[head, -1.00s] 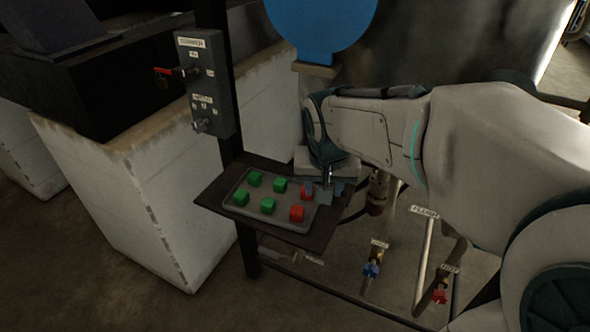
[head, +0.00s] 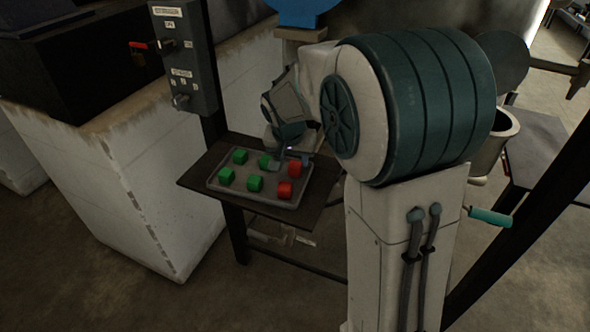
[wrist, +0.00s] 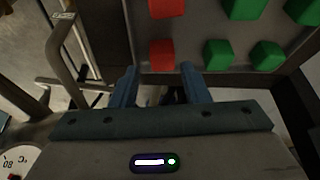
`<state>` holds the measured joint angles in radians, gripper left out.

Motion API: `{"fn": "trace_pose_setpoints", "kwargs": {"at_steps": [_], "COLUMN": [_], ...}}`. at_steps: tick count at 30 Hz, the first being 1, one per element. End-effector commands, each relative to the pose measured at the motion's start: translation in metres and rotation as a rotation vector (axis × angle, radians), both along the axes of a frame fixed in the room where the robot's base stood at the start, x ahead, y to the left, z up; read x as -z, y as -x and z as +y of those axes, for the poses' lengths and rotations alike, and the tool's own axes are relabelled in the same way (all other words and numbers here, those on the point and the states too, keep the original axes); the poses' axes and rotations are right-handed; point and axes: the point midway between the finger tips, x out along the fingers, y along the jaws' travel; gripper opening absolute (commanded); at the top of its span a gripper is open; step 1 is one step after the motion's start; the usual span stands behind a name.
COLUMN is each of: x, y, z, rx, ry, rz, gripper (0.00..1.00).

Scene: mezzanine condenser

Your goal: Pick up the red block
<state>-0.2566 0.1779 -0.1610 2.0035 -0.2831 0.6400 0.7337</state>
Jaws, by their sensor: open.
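Two red blocks stand at the right side of a grey tray in the head view: a rear one (head: 295,168) and a front one (head: 285,189). My gripper (head: 290,154) is at the tray's back edge, close to the rear red block and partly hidden by my arm. In the wrist view my gripper (wrist: 160,80) is open and empty. The nearer red block (wrist: 162,55) lies just beyond the gap between the fingers, lined up with it. The other red block (wrist: 159,10) is farther along, at the picture's top edge.
Several green blocks (head: 226,175) share the tray (head: 215,184), which lies on a dark shelf (head: 196,178). Beside the nearer red block in the wrist view is a green block (wrist: 217,54). A grey switch panel (head: 187,75) rises behind the shelf, left of my arm.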

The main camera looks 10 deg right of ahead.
Motion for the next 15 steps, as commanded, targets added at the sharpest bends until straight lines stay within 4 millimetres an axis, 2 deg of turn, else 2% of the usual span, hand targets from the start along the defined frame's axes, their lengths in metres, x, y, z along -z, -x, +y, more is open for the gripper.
{"fn": "trace_pose_setpoints", "kwargs": {"at_steps": [9,15], "x": [0.04,0.05], "y": [-0.013,-0.017], "z": [-0.003,-0.005], "rx": [0.001,0.0], "ry": [0.001,0.0], "rz": [0.003,0.0], "gripper": [0.42,0.42]}}
